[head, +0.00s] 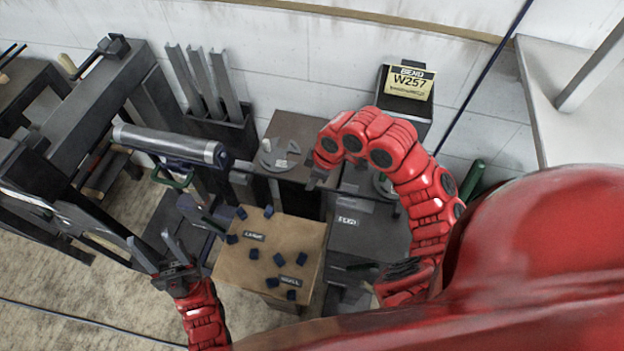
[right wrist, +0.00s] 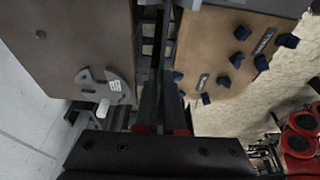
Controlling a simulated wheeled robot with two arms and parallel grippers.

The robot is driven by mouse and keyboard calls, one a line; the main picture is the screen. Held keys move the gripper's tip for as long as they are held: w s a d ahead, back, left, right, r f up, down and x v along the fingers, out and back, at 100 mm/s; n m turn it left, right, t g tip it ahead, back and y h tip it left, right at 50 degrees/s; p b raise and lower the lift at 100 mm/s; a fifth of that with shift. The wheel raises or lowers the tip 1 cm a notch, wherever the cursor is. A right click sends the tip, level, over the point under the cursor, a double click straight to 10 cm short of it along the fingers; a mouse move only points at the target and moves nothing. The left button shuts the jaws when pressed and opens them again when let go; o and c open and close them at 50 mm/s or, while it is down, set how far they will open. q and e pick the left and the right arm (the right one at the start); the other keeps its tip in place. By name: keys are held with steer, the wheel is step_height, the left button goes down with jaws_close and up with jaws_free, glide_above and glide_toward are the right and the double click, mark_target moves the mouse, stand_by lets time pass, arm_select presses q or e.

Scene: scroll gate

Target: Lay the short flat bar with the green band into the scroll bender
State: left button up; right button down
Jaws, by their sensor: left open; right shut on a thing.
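My right gripper (head: 314,178) hangs below its curled red arm, beside the brown-grey bench. In the right wrist view its dark fingers (right wrist: 161,108) are shut on a narrow dark thing, apparently the flat bar; no green band shows there. My left gripper (head: 155,252) is open and empty, left of the wooden board.
The wooden board (head: 245,265) carries several dark blue blocks and labels. A narrow gap separates it from the bench (right wrist: 75,30). A machine with a grey roller (head: 170,143) stands left.

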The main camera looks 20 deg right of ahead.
steer(key=shift+f, duration=0.3)
steer(key=c, duration=0.9)
jaws_free()
steer(key=shift+c, duration=0.2)
steer(key=p+v, duration=0.2)
steer(key=v, duration=1.5)
steer(key=shift+s+r, duration=0.2)
steer(key=shift+d+f, duration=0.1)
steer(key=shift+d, duration=0.05)
